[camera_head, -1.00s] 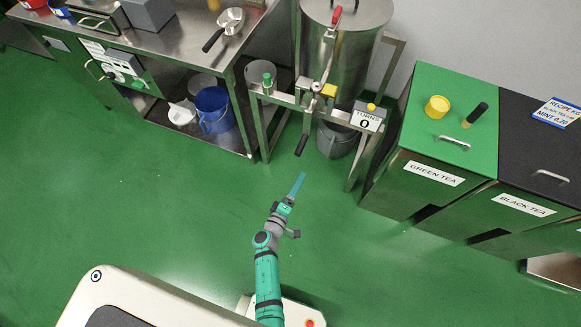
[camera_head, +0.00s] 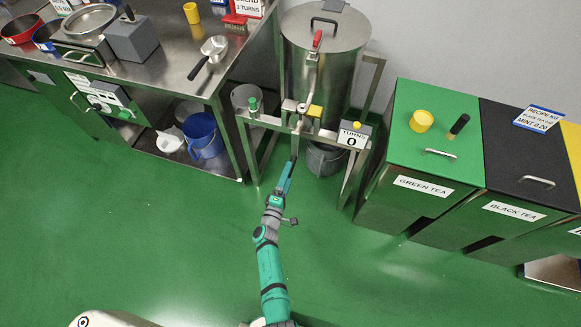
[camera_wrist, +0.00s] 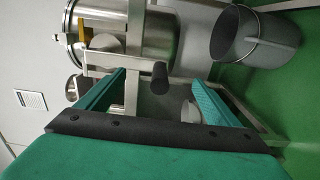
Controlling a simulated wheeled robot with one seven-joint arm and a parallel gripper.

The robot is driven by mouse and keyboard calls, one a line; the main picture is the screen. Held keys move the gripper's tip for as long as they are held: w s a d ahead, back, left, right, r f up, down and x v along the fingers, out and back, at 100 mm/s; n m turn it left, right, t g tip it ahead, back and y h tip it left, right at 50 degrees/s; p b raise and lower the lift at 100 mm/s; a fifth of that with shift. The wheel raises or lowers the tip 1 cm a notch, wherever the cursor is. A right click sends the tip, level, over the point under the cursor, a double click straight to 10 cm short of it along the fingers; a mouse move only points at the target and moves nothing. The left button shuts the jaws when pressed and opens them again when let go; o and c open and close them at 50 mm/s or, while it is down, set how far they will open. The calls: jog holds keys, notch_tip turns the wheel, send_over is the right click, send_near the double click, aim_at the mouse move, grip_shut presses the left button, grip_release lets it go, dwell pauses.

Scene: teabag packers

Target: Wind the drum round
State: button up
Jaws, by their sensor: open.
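The steel drum (camera_head: 322,75) stands upright in a metal frame at the back, with a lid and a red-handled lever (camera_head: 317,40) on its front. A crank with a black handle (camera_wrist: 160,77) hangs down at the front of the frame. The counter box (camera_head: 352,137) marked TURNS reads 0. My gripper (camera_head: 288,168) is just in front of the crank. In the wrist view, its teal fingers are spread, with the black handle showing between them. I cannot tell how deep the handle lies between the fingers. In the head view, my gripper partly hides the handle.
A grey bucket (camera_wrist: 255,38) stands under the drum. The frame's legs (camera_head: 250,150) flank the crank. Left is a steel workbench (camera_head: 165,70) with a blue bucket (camera_head: 203,135) below. Right are the green tea bin (camera_head: 440,140) and black tea bin (camera_head: 515,165). The green floor in front is clear.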

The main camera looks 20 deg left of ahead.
jog(key=shift+w+a, duration=0.15)
jog(key=shift+w, duration=1.2)
jog(key=shift+w+d, duration=0.15)
jog(key=shift+d, duration=0.1)
jog(key=shift+w, duration=0.65)
grip_shut()
jog(key=shift+w, duration=0.1)
